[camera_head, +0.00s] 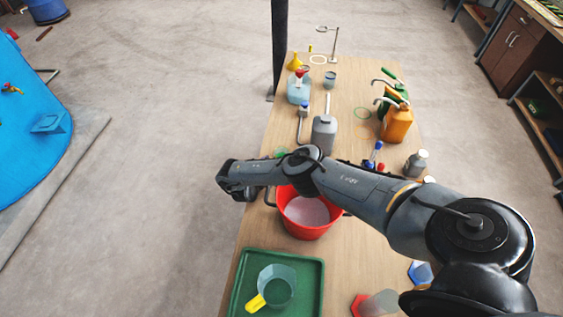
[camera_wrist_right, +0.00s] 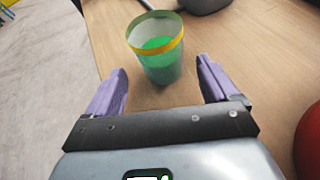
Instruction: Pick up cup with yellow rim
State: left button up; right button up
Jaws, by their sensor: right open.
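The cup with yellow rim (camera_wrist_right: 158,62) stands upright on the wooden table in the right wrist view. It is clear, with a yellow band near its top and green contents. My right gripper (camera_wrist_right: 162,70) is open, its two purple fingers pointing toward the cup, one to each side of its lower part. The fingers do not appear to touch it. In the head view my right arm reaches in from the right across the table; the gripper is hard to make out there. A bit of green (camera_head: 281,152) shows behind the arm, possibly the cup. My left gripper is not in view.
A red bucket (camera_head: 299,228) stands just below my right forearm. A green tray (camera_head: 236,292) holds a clear jug with a yellow handle. A grey canister (camera_head: 324,136), an orange jug (camera_head: 397,125) and several bottles stand farther back. The table's left edge is close to the cup.

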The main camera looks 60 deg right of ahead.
jog(key=b+x, duration=0.2)
jog(key=x, duration=0.1)
jog(key=shift+s+f, duration=0.1)
jog(key=shift+f, duration=0.1)
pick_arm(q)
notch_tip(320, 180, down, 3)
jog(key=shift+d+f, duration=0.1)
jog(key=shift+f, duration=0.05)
pick_arm(e)
jog(key=shift+d, duration=0.2)
jog(key=shift+c, duration=0.5)
jog(key=c, duration=1.1)
jog(key=shift+r, duration=0.1)
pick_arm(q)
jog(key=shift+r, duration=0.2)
pick_arm(e)
jog(key=shift+r, duration=0.1)
